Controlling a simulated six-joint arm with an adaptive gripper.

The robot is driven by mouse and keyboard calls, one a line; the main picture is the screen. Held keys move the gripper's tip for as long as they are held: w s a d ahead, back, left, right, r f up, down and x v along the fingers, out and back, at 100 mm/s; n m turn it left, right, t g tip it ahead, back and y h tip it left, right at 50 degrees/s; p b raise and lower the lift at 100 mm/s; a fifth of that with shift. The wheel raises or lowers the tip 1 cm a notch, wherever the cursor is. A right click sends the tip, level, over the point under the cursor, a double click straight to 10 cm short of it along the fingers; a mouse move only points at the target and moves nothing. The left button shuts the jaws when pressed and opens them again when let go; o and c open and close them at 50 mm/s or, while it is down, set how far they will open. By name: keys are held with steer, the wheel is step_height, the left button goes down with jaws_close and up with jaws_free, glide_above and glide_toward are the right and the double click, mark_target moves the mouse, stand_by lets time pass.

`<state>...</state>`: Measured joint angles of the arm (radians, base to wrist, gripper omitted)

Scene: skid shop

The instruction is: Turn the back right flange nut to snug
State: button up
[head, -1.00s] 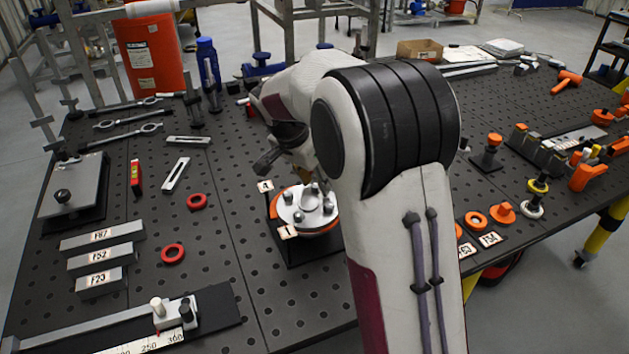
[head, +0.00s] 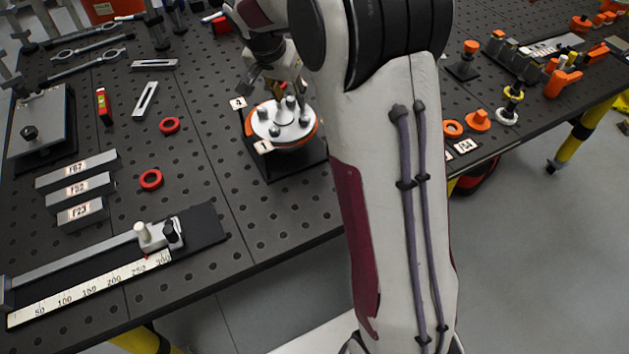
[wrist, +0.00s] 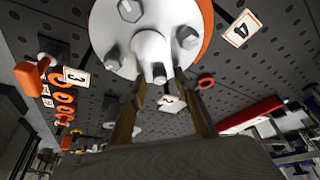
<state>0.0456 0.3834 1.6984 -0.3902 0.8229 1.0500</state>
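The round white flange (head: 270,122) with an orange rim sits on a black base plate and carries several grey nuts on studs. It also shows large at the top of the wrist view (wrist: 103,38). My gripper (head: 280,88) is over the back of the flange in the head view, pointing down. In the wrist view, my gripper's fingers (wrist: 161,82) are apart, one on each side of a nut (wrist: 158,73) at the flange edge by tag 2 (wrist: 172,103). Small gaps seem to remain, and contact is unclear.
Tag 4 (head: 238,103) and tag 1 (head: 263,146) stand beside the flange. Red rings (head: 151,180), marked grey blocks (head: 80,189) and a ruler slide (head: 115,285) lie to the left. Orange parts (head: 478,120) lie to the right.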

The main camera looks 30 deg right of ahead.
steer(key=shift+s+d+n+t+y, duration=0.1)
steer(key=shift+n+t+y, duration=0.35)
steer(key=shift+n, duration=1.05)
steer(key=shift+n, duration=0.3)
steer(key=v, duration=0.8)
steer(key=s+f, duration=0.1)
steer(key=s+n, duration=0.1)
steer(key=s+f+n, duration=0.1)
steer(key=shift+s+a+f+g+y, duration=0.1)
steer(key=shift+a+f+g+y, duration=0.2)
steer(key=shift+a+g+y, duration=0.05)
steer(key=s+a+n, duration=0.2)
steer(key=s+a, duration=0.1)
steer(key=s, duration=0.8)
steer(key=s+a+r+n+y, duration=0.1)
steer(key=s+a+n, duration=0.1)
steer(key=s, duration=1)
steer(key=shift+s+a+r+t+y, duration=0.2)
steer(key=shift+a+r+t+y, duration=0.15)
steer(key=shift+a, duration=0.5)
